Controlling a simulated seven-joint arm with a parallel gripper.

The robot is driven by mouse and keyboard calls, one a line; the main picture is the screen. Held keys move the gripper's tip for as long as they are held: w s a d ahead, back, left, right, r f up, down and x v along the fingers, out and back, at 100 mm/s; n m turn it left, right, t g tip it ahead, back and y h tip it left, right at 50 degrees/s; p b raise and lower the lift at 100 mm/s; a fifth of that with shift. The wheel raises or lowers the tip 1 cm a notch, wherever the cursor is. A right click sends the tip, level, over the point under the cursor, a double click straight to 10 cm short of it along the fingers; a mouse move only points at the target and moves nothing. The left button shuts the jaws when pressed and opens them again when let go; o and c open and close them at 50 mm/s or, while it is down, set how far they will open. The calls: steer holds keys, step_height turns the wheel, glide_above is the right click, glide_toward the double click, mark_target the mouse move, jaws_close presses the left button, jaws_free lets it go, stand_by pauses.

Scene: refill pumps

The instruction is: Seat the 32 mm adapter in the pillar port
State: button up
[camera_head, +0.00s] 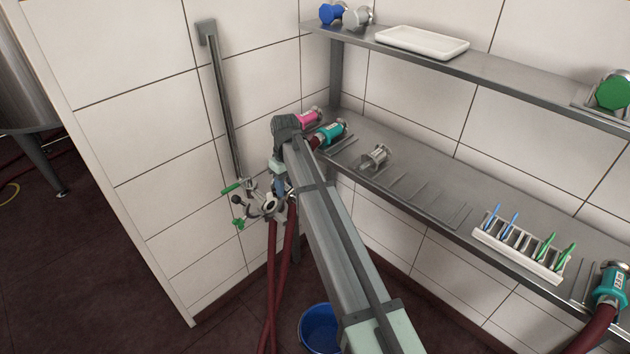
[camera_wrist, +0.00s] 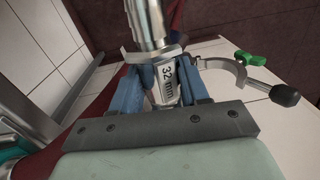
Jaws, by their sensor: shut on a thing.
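My gripper (camera_wrist: 160,90) has its blue fingers shut on the adapter (camera_wrist: 167,74), a steel piece marked "32 mm". A shiny steel tube (camera_wrist: 148,22) rises beyond the adapter and meets or overlaps it; I cannot tell whether they are joined. An open clamp (camera_wrist: 222,72) with a black knob hangs beside the adapter on the right. In the head view my gripper (camera_head: 279,186) is at the pillar fittings (camera_head: 268,205) on the corner wall, below a vertical steel pipe (camera_head: 224,105). My arm partly hides the fittings, and the adapter cannot be made out there.
Green handles (camera_head: 238,223) stick out from the fittings. Red hoses (camera_head: 274,300) hang below, near a blue bucket (camera_head: 320,328). The lower shelf (camera_head: 415,175) beside my arm holds teal and pink couplings, a steel fitting (camera_head: 375,157) and a white brush rack (camera_head: 520,250).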

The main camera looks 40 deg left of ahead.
steer(key=shift+s+a+f, duration=0.2)
steer(key=shift+s+a, duration=0.2)
steer(key=shift+a, duration=0.05)
steer(key=shift+s+a+f, duration=0.2)
steer(key=shift+s+a, duration=0.15)
steer(key=shift+a, duration=0.1)
steer(key=shift+s+a+f, duration=0.1)
steer(key=shift+s+f, duration=0.05)
steer(key=shift+f, duration=0.1)
glide_toward(281, 218)
steer(key=shift+s+f, duration=0.15)
steer(key=shift+f, duration=2.45)
steer(key=shift+f, duration=0.3)
steer(key=o, duration=1.4)
steer(key=shift+c, duration=0.2)
steer(key=r, duration=1.4)
steer(key=shift+w, duration=0.3)
steer(key=shift+f, duration=0.1)
